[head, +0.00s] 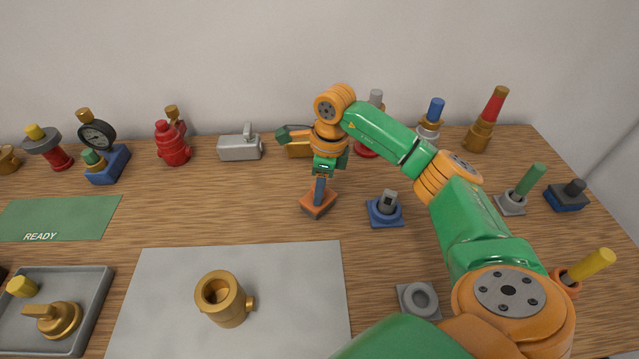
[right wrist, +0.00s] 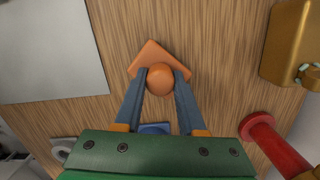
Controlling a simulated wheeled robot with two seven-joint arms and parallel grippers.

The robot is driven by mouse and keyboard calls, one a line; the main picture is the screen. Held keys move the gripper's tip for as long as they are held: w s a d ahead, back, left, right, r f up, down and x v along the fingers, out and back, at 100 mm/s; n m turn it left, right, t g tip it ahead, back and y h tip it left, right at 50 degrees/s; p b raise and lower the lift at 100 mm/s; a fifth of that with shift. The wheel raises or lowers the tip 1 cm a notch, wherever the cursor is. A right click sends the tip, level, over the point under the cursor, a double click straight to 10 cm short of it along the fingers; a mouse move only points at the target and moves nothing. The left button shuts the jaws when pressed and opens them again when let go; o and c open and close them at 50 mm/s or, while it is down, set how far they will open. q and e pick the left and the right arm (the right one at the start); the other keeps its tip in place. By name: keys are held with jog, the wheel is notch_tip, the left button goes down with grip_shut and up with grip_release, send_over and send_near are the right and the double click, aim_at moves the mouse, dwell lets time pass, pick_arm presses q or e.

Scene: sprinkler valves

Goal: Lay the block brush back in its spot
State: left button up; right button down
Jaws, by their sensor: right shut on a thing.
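The block brush (head: 318,204) looks like an orange block with a greyish lower edge; the right wrist view shows its round orange knob (right wrist: 160,79) on the square block. My right gripper (head: 320,187) points down and is shut on the knob, with a blue-grey finger on either side. The block is at or just above the bare wood; I cannot tell whether it touches. No marked spot for it stands out. My left gripper is not in view.
A blue holder (head: 385,212) with a grey piece stands just right of the brush. An empty grey ring holder (head: 419,299) is nearer. Another block with a dark knob (head: 566,196) sits at far right. A grey mat (head: 170,290) with a brass fitting (head: 224,299) lies front left.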

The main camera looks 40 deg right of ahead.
jog(key=shift+f, duration=0.1)
jog(key=shift+f, duration=0.15)
jog(key=c, duration=0.5)
grip_release()
notch_tip(320, 180, up, 12)
jog(key=shift+s+d+r, duration=0.25)
jog(key=shift+s+d, duration=0.2)
jog(key=shift+f, duration=0.1)
